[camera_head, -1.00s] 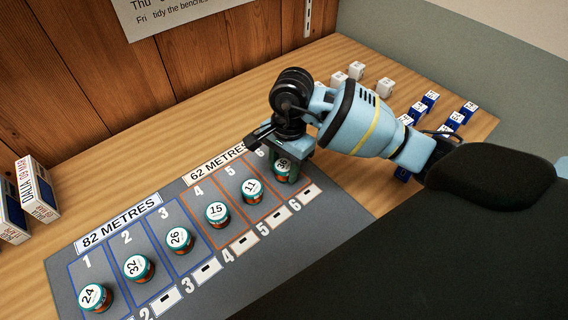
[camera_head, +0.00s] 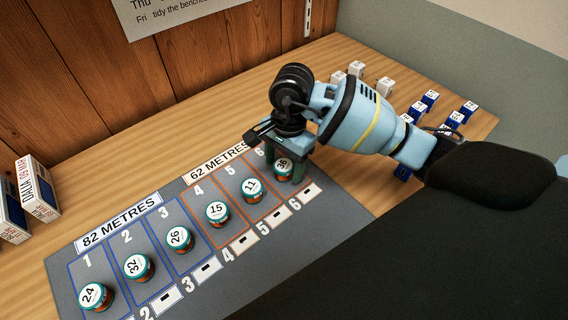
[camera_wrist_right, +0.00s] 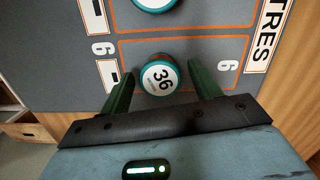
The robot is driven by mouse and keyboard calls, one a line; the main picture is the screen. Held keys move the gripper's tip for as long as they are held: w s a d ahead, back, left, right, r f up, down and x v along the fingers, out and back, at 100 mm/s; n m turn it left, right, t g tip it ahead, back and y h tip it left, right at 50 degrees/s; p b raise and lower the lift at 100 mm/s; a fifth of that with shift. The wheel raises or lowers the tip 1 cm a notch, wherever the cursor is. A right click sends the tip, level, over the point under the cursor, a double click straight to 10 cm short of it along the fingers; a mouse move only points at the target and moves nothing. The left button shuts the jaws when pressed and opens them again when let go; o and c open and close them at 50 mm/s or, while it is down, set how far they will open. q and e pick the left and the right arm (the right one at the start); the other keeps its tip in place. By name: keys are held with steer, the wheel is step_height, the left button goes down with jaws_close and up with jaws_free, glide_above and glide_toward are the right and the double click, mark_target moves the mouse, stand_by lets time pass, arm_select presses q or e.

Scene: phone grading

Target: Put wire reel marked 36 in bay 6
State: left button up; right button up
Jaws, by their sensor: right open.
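The wire reel marked 36 (camera_head: 283,168) stands upright in bay 6 on the grey mat (camera_head: 335,212). In the right wrist view the reel (camera_wrist_right: 160,76) sits inside the orange outline of bay 6, with its teal rim and white top showing. My right gripper (camera_head: 285,172) is open, with its green fingers on either side of the reel. In the right wrist view a gap shows between the reel and each finger of the gripper (camera_wrist_right: 162,92). My left gripper is not in view.
Reels 11 (camera_head: 252,190), 15 (camera_head: 217,213), 26 (camera_head: 179,239), 32 (camera_head: 138,267) and 24 (camera_head: 95,297) stand in the other bays. Small white and blue boxes (camera_head: 430,99) stand at the right. Larger cartons (camera_head: 38,190) stand at the far left.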

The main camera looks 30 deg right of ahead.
mark_target(288, 162)
step_height(288, 162, up, 11)
steer(key=d, duration=0.1)
steer(key=shift+w+d+r, duration=0.15)
steer(key=shift+d, duration=0.05)
stand_by(0.6)
